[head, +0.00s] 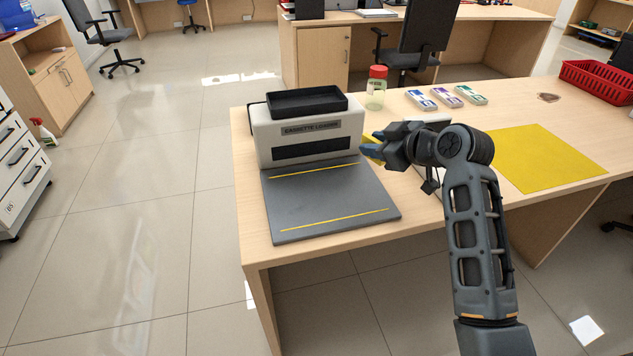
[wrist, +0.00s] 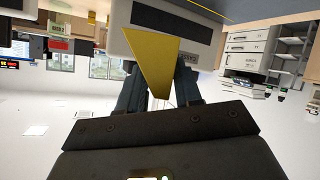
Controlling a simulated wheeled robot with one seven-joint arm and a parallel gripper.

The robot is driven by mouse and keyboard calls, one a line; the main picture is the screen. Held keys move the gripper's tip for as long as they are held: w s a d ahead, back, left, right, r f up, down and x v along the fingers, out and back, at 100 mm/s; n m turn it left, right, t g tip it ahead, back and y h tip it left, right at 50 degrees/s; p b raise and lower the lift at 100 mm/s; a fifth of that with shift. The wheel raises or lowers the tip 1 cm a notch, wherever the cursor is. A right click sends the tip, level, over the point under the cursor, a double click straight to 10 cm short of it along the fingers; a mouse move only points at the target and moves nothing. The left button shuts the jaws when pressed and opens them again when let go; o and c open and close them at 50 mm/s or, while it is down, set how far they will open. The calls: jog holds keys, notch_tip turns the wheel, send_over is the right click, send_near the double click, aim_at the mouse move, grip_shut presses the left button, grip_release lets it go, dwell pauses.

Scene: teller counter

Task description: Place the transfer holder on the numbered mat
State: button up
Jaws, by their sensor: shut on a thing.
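My gripper (head: 374,146) is shut on a yellow piece, which I take to be the transfer holder (wrist: 152,58). In the wrist view it is a tapered yellow shape between the fingers; in the head view only a small yellow bit (head: 371,153) shows. My gripper is raised just right of the cassette loader (head: 310,130). A plain yellow mat (head: 547,158) lies flat on the counter to the right, with no numbers visible. A white flat thing (head: 436,119) lies mostly hidden behind my arm; I cannot tell whether it is the numbered mat.
The loader has a black tray (head: 305,102) on top and a grey plate (head: 325,200) with yellow lines in front. A red-capped jar (head: 375,88) and three coloured packs (head: 445,96) stand behind. A red basket (head: 598,82) is at the far right. The counter's front edge (head: 340,243) is near.

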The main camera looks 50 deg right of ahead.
jog(key=w+a+f, duration=0.4)
jog(key=w+a, duration=0.1)
jog(key=w+a+f, duration=0.2)
jog(key=w, duration=0.1)
jog(key=shift+w+a+f, duration=0.2)
jog(key=shift+w+f, duration=0.05)
jog(key=shift+f, duration=0.1)
jog(key=shift+w+f, duration=0.1)
jog(key=shift+f, duration=0.1)
jog(key=shift+a+f, duration=0.1)
jog(key=shift+f, duration=1.8)
jog(key=shift+f, duration=0.1)
jog(key=o, duration=1.1)
jog(key=shift+c, duration=0.2)
jog(key=v, duration=1.2)
